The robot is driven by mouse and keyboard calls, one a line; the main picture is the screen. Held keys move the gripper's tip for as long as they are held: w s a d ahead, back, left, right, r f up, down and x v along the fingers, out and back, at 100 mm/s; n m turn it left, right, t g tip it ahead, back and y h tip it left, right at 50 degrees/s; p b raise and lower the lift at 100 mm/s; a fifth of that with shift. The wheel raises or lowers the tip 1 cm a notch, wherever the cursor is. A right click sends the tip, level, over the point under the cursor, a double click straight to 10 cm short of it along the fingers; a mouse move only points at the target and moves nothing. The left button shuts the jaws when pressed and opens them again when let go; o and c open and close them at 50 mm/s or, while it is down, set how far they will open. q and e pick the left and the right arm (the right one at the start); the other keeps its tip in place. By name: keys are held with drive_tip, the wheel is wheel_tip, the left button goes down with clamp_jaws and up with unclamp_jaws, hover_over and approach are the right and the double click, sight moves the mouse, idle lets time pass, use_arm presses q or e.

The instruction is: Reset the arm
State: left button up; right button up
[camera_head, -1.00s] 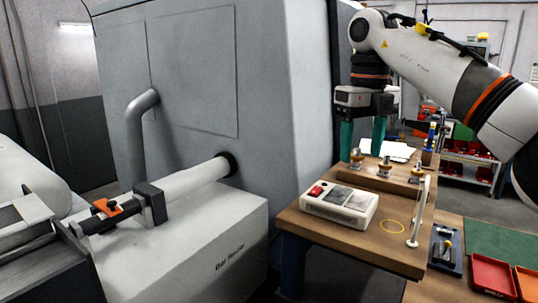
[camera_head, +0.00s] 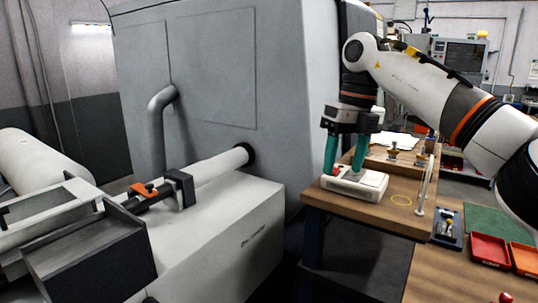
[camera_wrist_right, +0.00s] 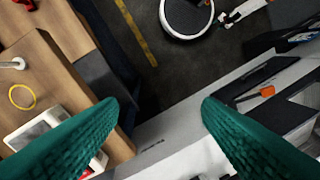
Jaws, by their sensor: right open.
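My right arm comes in from the right in the head view. Its gripper (camera_head: 343,170) points down with two green fingers spread apart and nothing between them. In the head view the fingers overlap a white box with a red button (camera_head: 372,188) near the left edge of the wooden table (camera_head: 375,214). In the right wrist view the gap between the fingertips (camera_wrist_right: 159,106) is empty, over the dark floor and a light machine surface. The white box (camera_wrist_right: 38,128) lies left of the gap there, partly behind the left finger. My left gripper is in neither current view.
A large grey machine (camera_head: 225,100) stands left of the arm, with a bar feeder (camera_head: 225,232) before it. A thin white post (camera_head: 424,187) and small brass-coloured parts (camera_head: 393,152) stand on the table. Red trays (camera_head: 489,249) lie at the right. Dark floor lies between feeder and table.

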drive_tip(key=w+a+f+m+y, duration=0.3)
drive_tip(key=a+f+y, duration=0.45)
drive_tip(key=f, duration=0.55)
drive_tip(key=w+a+f+m+y, duration=0.25)
drive_tip(key=a+f+y, duration=0.55)
drive_tip(key=f, duration=0.4)
drive_tip(key=s+d+f+m+t+h, duration=0.1)
drive_tip(key=d+f+m+t+h, duration=0.4)
drive_tip(key=f+m, duration=0.6)
drive_tip(key=s+d+f+m+t, duration=0.15)
drive_tip(key=f+m+t, duration=0.55)
drive_tip(key=f, duration=0.9)
drive_tip(key=s+d+f+m+g+h, duration=0.2)
drive_tip(key=s+d+f+m+h, duration=0.35)
drive_tip(key=s+f, duration=0.7)
drive_tip(key=s+d+f+m+g+h, duration=0.1)
drive_tip(key=s+d+f+m+h, duration=0.5)
drive_tip(key=s+f, duration=0.65)
drive_tip(key=s+d+f+m+g, duration=0.1)
drive_tip(key=s+d+f+g, duration=0.1)
drive_tip(key=s, duration=0.8)
drive_tip(key=s+d+f+m+g, duration=0.1)
drive_tip(key=s+f, duration=0.4)
drive_tip(key=s, duration=0.5)
drive_tip(key=s+d+f+m+g, duration=0.2)
drive_tip(key=s+d+f+g, duration=0.1)
drive_tip(key=s, duration=0.7)
drive_tip(key=shift+s+d+f+g, duration=0.15)
drive_tip(key=shift+d+f+g, duration=0.35)
drive_tip(key=shift+g, duration=0.3)
